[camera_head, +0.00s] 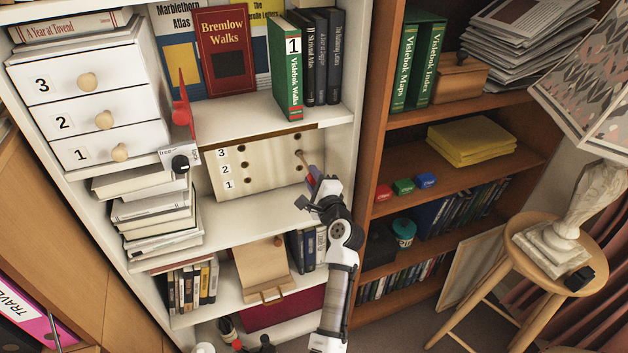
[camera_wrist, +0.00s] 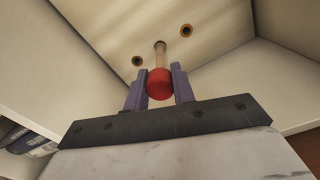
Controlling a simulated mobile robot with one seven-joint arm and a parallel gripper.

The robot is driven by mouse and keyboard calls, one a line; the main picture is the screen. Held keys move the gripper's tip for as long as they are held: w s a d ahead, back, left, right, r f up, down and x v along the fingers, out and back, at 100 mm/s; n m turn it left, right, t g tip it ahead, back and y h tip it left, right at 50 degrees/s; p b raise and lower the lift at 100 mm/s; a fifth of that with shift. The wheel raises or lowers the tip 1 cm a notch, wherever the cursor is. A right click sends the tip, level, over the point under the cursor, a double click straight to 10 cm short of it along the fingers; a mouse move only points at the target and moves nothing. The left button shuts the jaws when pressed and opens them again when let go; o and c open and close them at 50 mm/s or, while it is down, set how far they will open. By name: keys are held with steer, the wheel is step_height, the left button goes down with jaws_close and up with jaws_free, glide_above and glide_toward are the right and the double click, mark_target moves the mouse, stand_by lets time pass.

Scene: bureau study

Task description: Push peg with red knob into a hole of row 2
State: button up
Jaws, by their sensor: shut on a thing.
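My gripper (camera_head: 314,178) is shut on the red knob (camera_wrist: 159,84) of a wooden peg, with one purple finger on each side in the wrist view (camera_wrist: 158,88). The peg's pale shaft (camera_wrist: 160,55) points away from the gripper to the pale wooden panel (camera_wrist: 110,20). Its far end meets the panel's face between two dark holes, one on each side; I cannot tell how deep it sits. In the head view the panel (camera_head: 265,178) stands in a white shelf bay, with rows marked 3, 2, 1 from top to bottom. The peg is at its right part, and its row is unclear.
White shelf walls and boards surround the panel closely. The brown bookcase (camera_head: 385,190) stands to the right of my arm.

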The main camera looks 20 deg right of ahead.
steer(key=shift+w, duration=0.2)
steer(key=o, duration=1.5)
steer(key=shift+o, duration=0.2)
steer(key=s+p, duration=0.1)
steer(key=s, duration=0.9)
steer(key=shift+d, duration=0.2)
